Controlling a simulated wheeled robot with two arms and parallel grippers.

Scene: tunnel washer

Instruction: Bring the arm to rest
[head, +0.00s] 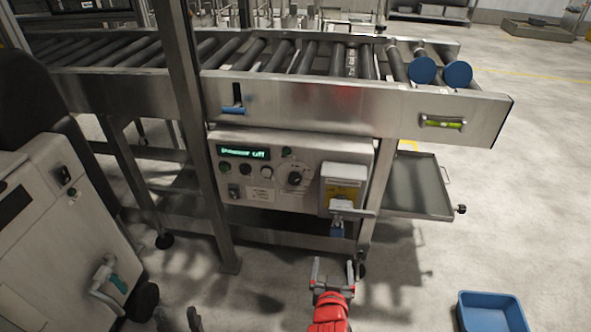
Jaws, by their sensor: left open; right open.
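My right gripper (333,270), on a red arm part, is at the bottom centre, in front of and below the control panel. Its two fingers stand apart with nothing between them. My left gripper (177,318) shows only as dark fingertips at the bottom edge, left of the right one; the rest is out of frame. The control panel (290,172) hangs under the roller conveyor (330,92). Its green display (243,153) reads a word ending in "Off".
A steel post (182,110) stands left of the panel. A white machine (60,240) with a handle (108,285) fills the lower left. A tray (415,185) juts out right of the panel. A blue bin (490,312) is on the floor at lower right. The right-hand floor is mostly clear.

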